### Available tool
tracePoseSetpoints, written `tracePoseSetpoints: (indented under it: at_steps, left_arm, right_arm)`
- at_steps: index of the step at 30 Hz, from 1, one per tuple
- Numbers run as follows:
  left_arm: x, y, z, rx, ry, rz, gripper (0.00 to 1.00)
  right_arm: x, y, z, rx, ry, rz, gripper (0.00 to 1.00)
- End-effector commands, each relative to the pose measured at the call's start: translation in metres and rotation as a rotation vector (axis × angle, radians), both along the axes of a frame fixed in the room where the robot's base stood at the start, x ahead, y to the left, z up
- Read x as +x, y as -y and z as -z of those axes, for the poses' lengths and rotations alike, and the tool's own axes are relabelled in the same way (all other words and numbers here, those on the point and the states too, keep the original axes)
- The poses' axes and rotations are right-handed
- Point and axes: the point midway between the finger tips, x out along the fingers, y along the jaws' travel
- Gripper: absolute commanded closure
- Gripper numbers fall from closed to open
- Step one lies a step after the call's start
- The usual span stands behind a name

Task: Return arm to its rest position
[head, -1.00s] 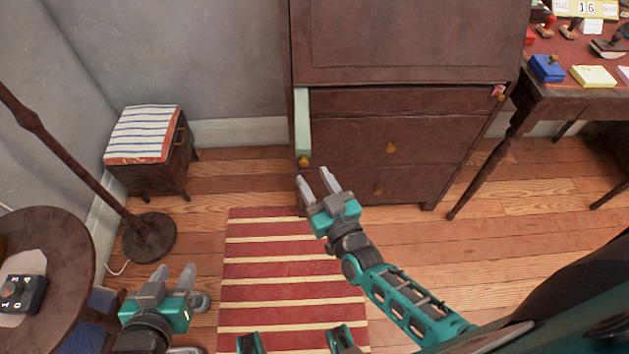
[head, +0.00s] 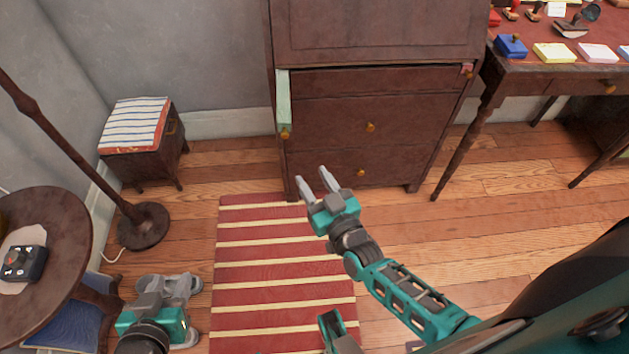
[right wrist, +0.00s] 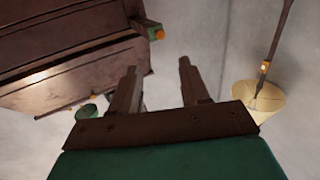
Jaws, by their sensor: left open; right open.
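My right gripper (head: 312,180) is open and empty, above the floor in front of the dark wooden cabinet (head: 400,125). Its arm comes in from the lower right. In the right wrist view its two fingers (right wrist: 158,70) stand apart with nothing between them. My left gripper (head: 162,303) is open at the lower left, near the round table and in front of grey slippers (head: 178,284) on the floor. Its fingers partly blend with the slippers. I see nothing held in it.
A round table (head: 70,225), lamp stand (head: 143,228) and striped stool (head: 140,160) stand left. A desk (head: 520,75) stands right. A striped rug (head: 260,270) covers the middle floor, with bare floor beside it.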

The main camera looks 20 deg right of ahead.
Motion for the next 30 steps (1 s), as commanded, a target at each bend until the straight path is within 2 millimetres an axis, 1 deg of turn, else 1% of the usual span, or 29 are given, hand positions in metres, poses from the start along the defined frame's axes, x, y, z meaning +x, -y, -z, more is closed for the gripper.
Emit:
tracePoseSetpoints:
  at_steps: [16,19,20,23,26,30]
  left_arm:
    - [0.000,-0.001,0.000,0.000,0.002,-0.001,0.57]
    - [0.001,-0.001,-0.003,0.000,0.002,-0.001,0.57]
    - [0.001,-0.001,-0.005,0.000,0.002,-0.001,0.57]
    - [0.001,-0.001,-0.013,0.002,0.004,-0.002,0.57]
    - [0.001,-0.002,-0.022,0.005,0.011,-0.003,0.57]
    - [0.000,-0.006,-0.029,0.011,0.014,-0.009,0.57]
  right_arm:
    - [0.000,0.000,0.000,0.000,0.000,-0.001,0.54]
    - [-0.004,-0.001,-0.002,-0.001,-0.020,-0.013,0.54]
    - [-0.008,-0.002,-0.003,-0.001,-0.036,-0.022,0.54]
    - [-0.027,-0.004,-0.007,-0.010,-0.126,-0.065,0.54]
    - [-0.054,-0.003,-0.012,-0.030,-0.255,-0.104,0.54]
    - [-0.091,0.009,-0.020,-0.073,-0.430,-0.115,0.54]
